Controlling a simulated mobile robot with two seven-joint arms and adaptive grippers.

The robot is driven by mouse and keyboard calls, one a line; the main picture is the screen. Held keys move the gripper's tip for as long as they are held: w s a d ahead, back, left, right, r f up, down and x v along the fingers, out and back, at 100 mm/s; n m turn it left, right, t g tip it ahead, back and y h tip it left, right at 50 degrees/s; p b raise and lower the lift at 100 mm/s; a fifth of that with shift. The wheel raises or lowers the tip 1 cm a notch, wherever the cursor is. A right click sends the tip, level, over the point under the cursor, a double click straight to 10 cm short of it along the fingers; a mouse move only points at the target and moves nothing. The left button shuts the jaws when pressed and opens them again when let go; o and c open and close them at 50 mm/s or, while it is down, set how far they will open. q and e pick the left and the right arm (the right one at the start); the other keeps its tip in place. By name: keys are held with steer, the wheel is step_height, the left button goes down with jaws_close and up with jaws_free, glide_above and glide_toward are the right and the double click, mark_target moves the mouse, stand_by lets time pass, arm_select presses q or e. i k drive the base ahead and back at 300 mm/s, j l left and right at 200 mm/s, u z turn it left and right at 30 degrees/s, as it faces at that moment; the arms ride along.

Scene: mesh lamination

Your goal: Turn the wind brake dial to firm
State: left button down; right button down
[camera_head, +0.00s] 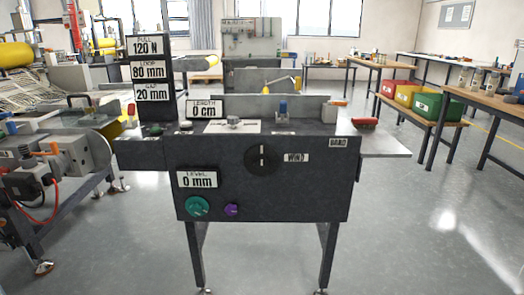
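A dark machine (310,185) on legs stands in the middle of the head view. A round black dial (261,158) with a white vertical mark sits on its front panel, just left of a small label reading WIND (296,157). The mark is upright; no firm or soft marking is legible around the dial. A teal knob (197,207) and a smaller purple knob (231,210) sit lower left, under a display reading LEVEL 0 mm (197,179). Neither of my grippers is in view.
A dark column (150,30) with several displays rises at the machine's left. A red-topped brush-like item (365,122) lies by the right side plate (388,144). Another machine (60,185) stands close at left. Floor right of the machine is clear.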

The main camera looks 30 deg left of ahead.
mark_target(233, 120)
steer(key=j+u, duration=0.1)
steer(key=u, duration=0.3)
steer(key=j+u, duration=0.15)
steer(key=u, duration=0.2)
steer(key=j+u, duration=0.1)
steer(key=u, duration=0.3)
steer(key=i+j+u, duration=0.1)
steer(key=u, duration=0.25)
